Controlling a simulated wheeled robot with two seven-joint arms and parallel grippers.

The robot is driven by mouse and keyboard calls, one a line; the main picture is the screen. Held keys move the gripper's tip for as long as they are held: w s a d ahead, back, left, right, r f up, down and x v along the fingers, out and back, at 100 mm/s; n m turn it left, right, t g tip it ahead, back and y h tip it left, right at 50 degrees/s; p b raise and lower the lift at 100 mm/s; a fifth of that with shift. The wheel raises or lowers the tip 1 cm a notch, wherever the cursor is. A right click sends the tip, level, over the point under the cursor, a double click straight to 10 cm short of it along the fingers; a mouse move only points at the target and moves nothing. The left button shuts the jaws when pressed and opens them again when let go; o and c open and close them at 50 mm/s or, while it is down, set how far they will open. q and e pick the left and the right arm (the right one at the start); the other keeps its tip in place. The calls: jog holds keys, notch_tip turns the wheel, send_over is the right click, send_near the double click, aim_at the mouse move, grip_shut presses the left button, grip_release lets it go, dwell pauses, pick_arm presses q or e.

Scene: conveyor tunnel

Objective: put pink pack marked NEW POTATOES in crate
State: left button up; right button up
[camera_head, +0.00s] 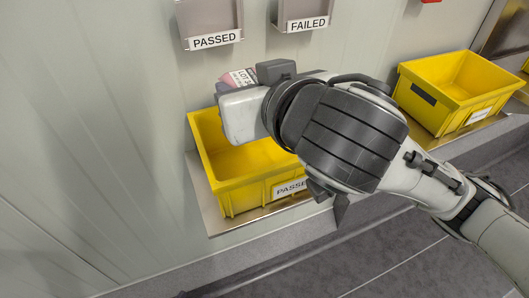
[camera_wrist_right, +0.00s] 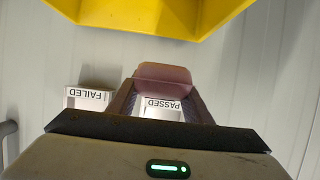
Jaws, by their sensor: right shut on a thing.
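A pinkish pack (camera_head: 238,79) with a partly visible printed label shows beside my right gripper in the head view; the words NEW POTATOES are not readable. My right gripper (camera_head: 247,86) is shut on it above the back left of a yellow crate marked PASSED (camera_head: 226,195). In the right wrist view the pack (camera_wrist_right: 163,74) sits between the two fingers of the right gripper (camera_wrist_right: 161,95). My right arm and wrist hide part of the crate's right side and much of the pack. My left gripper is not in view.
A second yellow crate (camera_head: 431,111) stands to the right on the ledge. Two grey wall bins marked PASSED (camera_head: 215,40) and FAILED (camera_head: 308,25) hang behind. The dark conveyor belt (camera_head: 375,262) runs in front and looks clear.

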pick_arm(q)
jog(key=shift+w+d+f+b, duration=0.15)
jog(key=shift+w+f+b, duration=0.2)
jog(key=shift+b, duration=0.3)
pick_arm(e)
notch_tip(320, 180, down, 8)
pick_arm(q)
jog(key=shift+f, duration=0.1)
pick_arm(e)
jog(key=shift+f, duration=0.2)
jog(key=shift+f+b, duration=0.35)
jog(key=shift+f, duration=0.15)
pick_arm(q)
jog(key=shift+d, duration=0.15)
pick_arm(e)
jog(key=o, duration=1.5)
